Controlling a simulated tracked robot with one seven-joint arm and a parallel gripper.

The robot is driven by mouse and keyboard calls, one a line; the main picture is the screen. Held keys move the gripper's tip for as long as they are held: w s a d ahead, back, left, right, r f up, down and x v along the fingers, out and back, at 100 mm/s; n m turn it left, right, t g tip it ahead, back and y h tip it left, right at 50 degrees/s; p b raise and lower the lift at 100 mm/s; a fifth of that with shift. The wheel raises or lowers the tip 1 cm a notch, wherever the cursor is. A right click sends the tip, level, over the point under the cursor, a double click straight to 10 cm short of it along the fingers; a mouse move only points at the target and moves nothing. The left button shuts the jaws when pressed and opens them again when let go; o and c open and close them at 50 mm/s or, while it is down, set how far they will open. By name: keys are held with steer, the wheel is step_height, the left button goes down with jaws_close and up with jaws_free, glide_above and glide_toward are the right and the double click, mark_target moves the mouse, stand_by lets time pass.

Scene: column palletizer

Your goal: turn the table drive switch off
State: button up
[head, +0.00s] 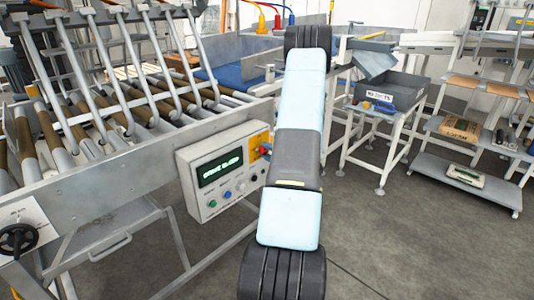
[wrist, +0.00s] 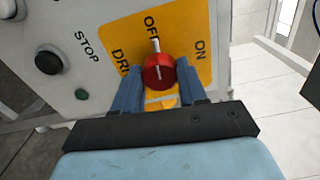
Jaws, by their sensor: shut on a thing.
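The table drive switch (wrist: 158,73) is a red round knob on a yellow plate (wrist: 190,28) in the wrist view. The plate is lettered OFF above the knob and ON to the right; the word on the left is partly covered. A white pointer rises from the knob toward OFF. My gripper (wrist: 161,78) has its blue fingers on either side of the knob and is shut on it. In the head view the yellow plate (head: 256,139) is at the right of the grey control box (head: 212,178); my arm hides most of the fingers and the knob.
The roller conveyor (head: 95,130) stands behind the box. A small table (head: 385,118) with a grey bin (head: 390,90) stands to the right; the floor between is open.

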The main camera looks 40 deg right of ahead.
steer(key=shift+a+f+n, duration=0.25)
steer(key=shift+n, duration=0.35)
steer(key=o, duration=0.8)
steer(key=shift+o, duration=1.3)
steer(key=shift+d+r, duration=0.15)
steer(key=s+d, duration=0.1)
steer(key=s, duration=1.2)
steer(key=shift+s, duration=0.35)
